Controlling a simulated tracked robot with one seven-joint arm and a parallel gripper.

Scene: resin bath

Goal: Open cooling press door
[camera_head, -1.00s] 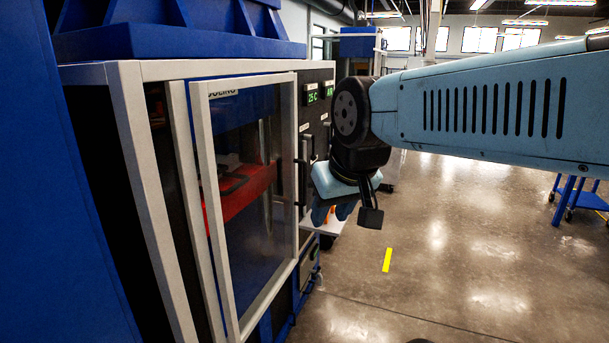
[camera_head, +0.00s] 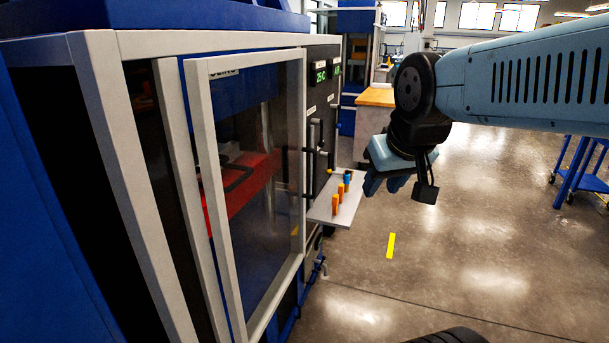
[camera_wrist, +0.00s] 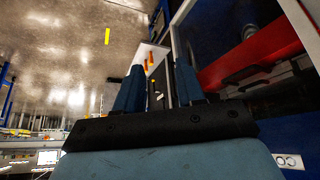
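The cooling press (camera_head: 92,75) stands at the left of the head view, with a white frame and blue sides. Its glass door (camera_head: 245,190) has a white frame and shows a red part inside. I cannot tell whether the door is fully closed. A dark vertical handle (camera_head: 309,165) shows by the door's right edge. My gripper (camera_head: 385,184) hangs to the right of the door, apart from it and the handle. In the wrist view my gripper (camera_wrist: 160,67) has its two blue fingers spread, with nothing held between them.
A small grey shelf (camera_head: 347,210) with several orange pegs juts out below the control panel (camera_head: 321,100), near my gripper. A wooden-topped bench (camera_head: 376,97) stands behind. A blue cart (camera_head: 577,175) is at the right. The floor between is clear, with a yellow strip (camera_head: 391,245).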

